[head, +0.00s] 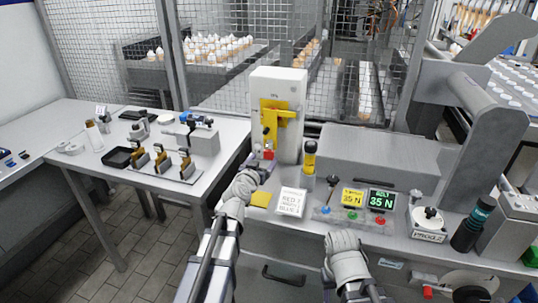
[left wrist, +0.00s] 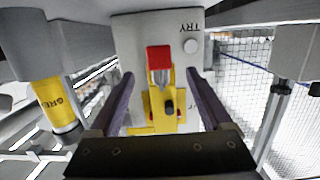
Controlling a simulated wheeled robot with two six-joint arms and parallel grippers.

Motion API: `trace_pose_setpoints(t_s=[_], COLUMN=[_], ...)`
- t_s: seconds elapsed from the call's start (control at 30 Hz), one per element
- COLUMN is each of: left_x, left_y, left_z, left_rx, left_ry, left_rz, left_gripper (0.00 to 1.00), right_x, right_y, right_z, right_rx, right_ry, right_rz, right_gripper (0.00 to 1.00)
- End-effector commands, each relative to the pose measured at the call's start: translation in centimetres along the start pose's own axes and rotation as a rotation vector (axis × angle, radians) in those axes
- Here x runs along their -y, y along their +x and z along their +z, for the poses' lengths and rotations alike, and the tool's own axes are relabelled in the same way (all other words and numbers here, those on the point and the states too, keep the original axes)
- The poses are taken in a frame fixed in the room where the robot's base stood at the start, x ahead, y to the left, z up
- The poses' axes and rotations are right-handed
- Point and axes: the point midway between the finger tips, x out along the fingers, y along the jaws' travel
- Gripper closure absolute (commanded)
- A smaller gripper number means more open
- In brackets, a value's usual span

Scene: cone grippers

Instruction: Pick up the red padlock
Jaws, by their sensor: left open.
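The red padlock (head: 268,154) is at the lower part of the yellow bracket (head: 272,125) on the front of a white upright box (head: 291,88). In the left wrist view the padlock (left wrist: 159,57), with its metal shackle, shows upside down between the two dark fingers. My left gripper (head: 262,166) is open and close in front of the padlock; in its own wrist view the fingers (left wrist: 160,82) stand apart on both sides with gaps. My right gripper (head: 343,240) is low in the middle of the head view, away from the padlock, and its fingers cannot be made out.
A yellow-and-black cylinder (head: 309,158) stands just right of the box. A white sign (head: 291,202), a yellow pad (head: 260,199) and two displays (head: 382,200) are on the near bench. A side table (head: 225,135) with small fixtures is at left. Wire mesh stands behind.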

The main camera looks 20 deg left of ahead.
Motion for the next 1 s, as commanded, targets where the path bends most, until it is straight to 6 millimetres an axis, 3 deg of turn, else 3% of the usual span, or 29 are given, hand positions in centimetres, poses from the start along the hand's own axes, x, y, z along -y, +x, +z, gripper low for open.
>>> trace_pose_setpoints(t_s=[0.3, 0.57, 1.0], left_x=[-0.1, -0.1, -0.1], left_y=[4.5, 4.6, 4.6], left_z=[0.0, 0.0, 0.0], left_rx=[0.000, 0.000, 0.000], left_ry=[0.001, 0.001, 0.000], left_rz=[0.001, 0.000, 0.000], left_gripper=[0.17, 0.19, 0.68], right_x=[0.1, 0.1, 0.1], right_y=[0.7, 0.6, 0.6], right_z=[0.0, 0.0, 0.0], right_rx=[0.000, 0.000, 0.000], right_ry=[0.000, 0.000, 0.000], right_rz=[0.000, 0.000, 0.000], right_gripper=[0.50, 0.50, 0.50])
